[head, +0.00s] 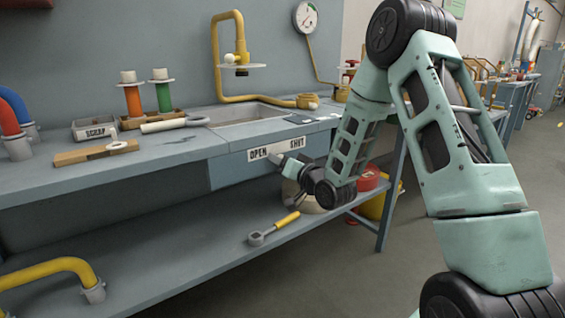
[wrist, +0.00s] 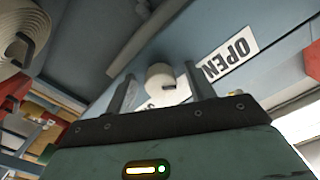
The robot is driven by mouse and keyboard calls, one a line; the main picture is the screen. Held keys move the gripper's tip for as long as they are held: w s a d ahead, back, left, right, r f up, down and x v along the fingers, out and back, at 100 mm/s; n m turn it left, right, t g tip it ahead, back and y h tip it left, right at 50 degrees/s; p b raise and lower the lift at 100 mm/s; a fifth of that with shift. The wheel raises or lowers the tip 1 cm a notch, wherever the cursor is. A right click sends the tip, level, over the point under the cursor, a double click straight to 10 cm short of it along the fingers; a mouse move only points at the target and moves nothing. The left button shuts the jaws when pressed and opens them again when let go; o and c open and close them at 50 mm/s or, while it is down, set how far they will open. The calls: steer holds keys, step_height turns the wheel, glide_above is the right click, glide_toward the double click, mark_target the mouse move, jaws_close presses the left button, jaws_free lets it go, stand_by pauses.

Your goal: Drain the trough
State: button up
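The trough (head: 245,112) is a shallow recess in the grey bench top; its drain is not clearly visible. On the bench's front panel below it is a white label (head: 276,149) reading OPEN and SHUT; OPEN also shows in the wrist view (wrist: 231,53).
A yellow curved pipe (head: 217,60) with a disc rises behind the trough. A scrap box (head: 95,128), a wooden block (head: 95,152) and a white tube (head: 165,125) lie left on the bench. A yellow-handled tool (head: 273,229) lies on the lower shelf. Red and yellow containers (head: 369,178) stand right.

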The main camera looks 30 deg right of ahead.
steer(key=s+p, duration=1.4)
steer(key=s, duration=0.3)
steer(key=shift+s+d+p, duration=0.2)
steer(key=shift+d+p, duration=0.1)
stand_by(0.5)
